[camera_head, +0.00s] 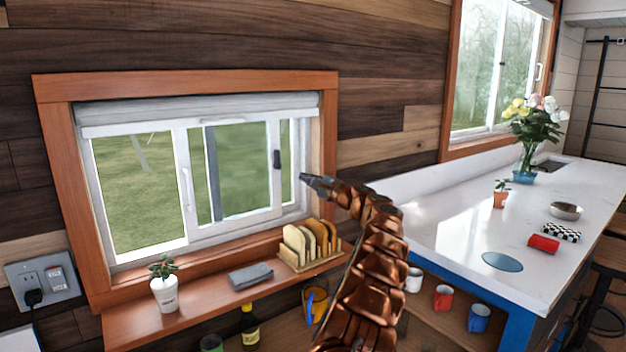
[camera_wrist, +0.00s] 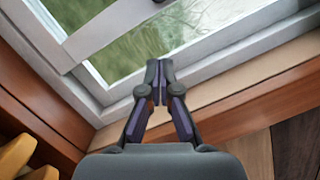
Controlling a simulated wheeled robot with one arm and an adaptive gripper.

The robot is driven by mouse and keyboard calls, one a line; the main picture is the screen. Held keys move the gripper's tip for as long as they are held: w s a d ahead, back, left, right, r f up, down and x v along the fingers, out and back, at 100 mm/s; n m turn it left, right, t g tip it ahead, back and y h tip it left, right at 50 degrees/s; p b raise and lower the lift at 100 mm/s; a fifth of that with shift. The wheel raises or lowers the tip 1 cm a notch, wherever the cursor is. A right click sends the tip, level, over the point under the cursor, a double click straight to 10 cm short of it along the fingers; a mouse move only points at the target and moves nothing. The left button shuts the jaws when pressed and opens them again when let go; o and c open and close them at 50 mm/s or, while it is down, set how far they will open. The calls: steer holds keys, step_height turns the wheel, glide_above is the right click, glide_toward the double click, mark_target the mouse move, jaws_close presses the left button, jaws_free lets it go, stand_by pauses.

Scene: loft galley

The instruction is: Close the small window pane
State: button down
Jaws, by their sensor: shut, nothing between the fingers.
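The small window (camera_head: 140,258) has white frames inside an orange wooden surround. Its right-hand pane (camera_head: 243,160) has a dark handle (camera_head: 277,159) on its right upright. A narrow strip of glass or opening shows between that upright and the right jamb; I cannot tell which. A light handle (camera_head: 186,190) is on the middle upright. My gripper (camera_head: 306,179) is shut and empty, near the right jamb, right of and slightly below the dark handle. In the wrist view its closed fingertips (camera_wrist: 159,75) appear in front of the white frame (camera_wrist: 225,62) and glass; contact cannot be told.
The wooden sill below holds a potted plant (camera_head: 164,285), a folded grey cloth (camera_head: 250,275) and a rack of bread slices (camera_head: 311,245), close below my gripper. A white counter (camera_head: 460,230) extends to the right. Mugs stand on a lower shelf.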

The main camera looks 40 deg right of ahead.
steer(key=w, duration=0.1)
steer(key=w+p, duration=0.1)
steer(key=w, duration=0.2)
steer(key=shift+a+r+p, duration=0.25)
steer(key=shift+p, duration=0.1)
steer(key=a, duration=0.1)
steer(key=a+r, duration=0.1)
steer(key=a+p, duration=0.1)
steer(key=shift+w+a+r, duration=0.25)
steer(key=shift+r, duration=0.15)
stand_by(0.4)
